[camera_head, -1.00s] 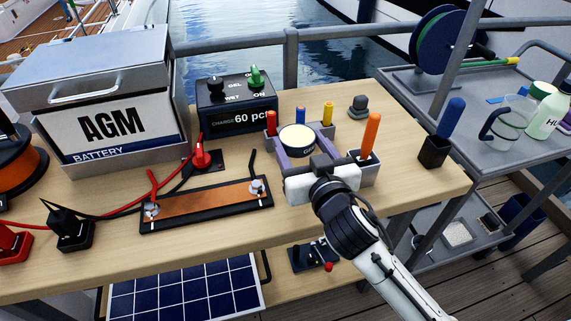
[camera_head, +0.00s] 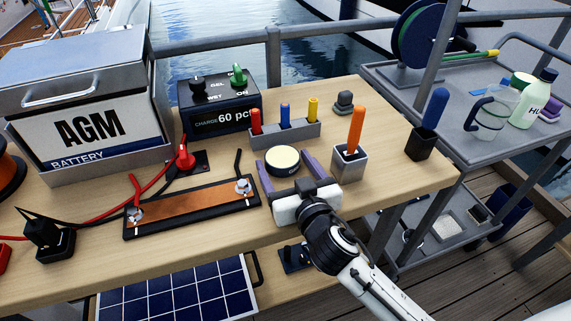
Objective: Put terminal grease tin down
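The terminal grease tin (camera_head: 283,157), round with a cream lid and dark side, is between the purple fingers of my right gripper (camera_head: 282,163). The tin is upright, just in front of the grey pen holder. It is low over the wooden bench (camera_head: 215,262) or on it; I cannot tell whether its base touches. My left gripper is not in view.
A grey holder (camera_head: 285,137) with red, blue and yellow pens stands behind the tin. A metal cup (camera_head: 348,167) with an orange-handled tool is close on the right. The copper busbar (camera_head: 190,205) lies left. Bare bench lies in front.

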